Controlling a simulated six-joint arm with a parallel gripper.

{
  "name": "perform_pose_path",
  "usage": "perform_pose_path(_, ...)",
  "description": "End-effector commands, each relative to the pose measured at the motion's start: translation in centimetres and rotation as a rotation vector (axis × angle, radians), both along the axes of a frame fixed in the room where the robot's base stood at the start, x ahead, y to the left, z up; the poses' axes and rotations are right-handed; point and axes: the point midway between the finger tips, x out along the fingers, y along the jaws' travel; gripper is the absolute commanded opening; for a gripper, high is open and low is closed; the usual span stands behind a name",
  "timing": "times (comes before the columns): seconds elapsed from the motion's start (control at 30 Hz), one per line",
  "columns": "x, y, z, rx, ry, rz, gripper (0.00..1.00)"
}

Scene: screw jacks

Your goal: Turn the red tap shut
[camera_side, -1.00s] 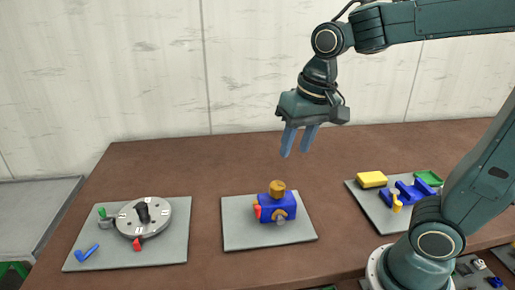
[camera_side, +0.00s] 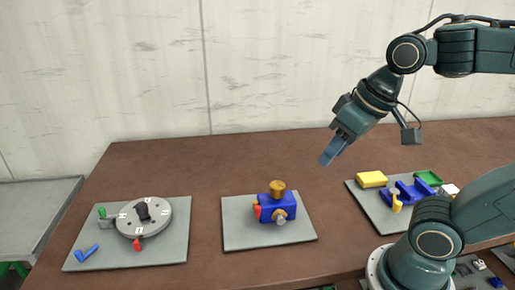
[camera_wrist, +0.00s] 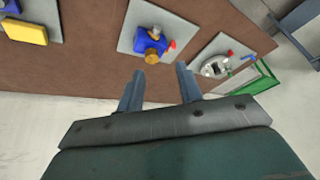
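A small red part (camera_side: 257,212) sits on the left side of a blue block (camera_side: 268,214) on the middle grey plate (camera_side: 240,235). I cannot tell for sure that it is the red tap. The block has a brass knob (camera_side: 277,188) on top and a round grey end at the front. In the wrist view the red part (camera_wrist: 172,45) shows right of the block (camera_wrist: 146,40). Another red part (camera_side: 137,244) is at the front of a grey dial (camera_side: 160,225) on the left plate. My gripper (camera_side: 330,156) is in the air right of the blue block, open and empty, its fingers (camera_wrist: 160,70) apart.
The left plate (camera_side: 165,253) also holds a blue part (camera_side: 87,252) and a green part (camera_side: 102,212). The right plate (camera_side: 370,205) holds a yellow block (camera_side: 372,179), blue pieces and a green tray (camera_side: 428,178). Bare brown table (camera_side: 210,160) lies between the plates and behind them.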

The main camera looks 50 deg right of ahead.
Motion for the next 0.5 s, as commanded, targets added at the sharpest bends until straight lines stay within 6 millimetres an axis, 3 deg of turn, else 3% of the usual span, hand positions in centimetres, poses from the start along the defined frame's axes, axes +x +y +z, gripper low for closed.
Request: perform_pose_path(0.5,-2.4,-0.3,-0.6,-0.051,-0.068,0.091,0.36)
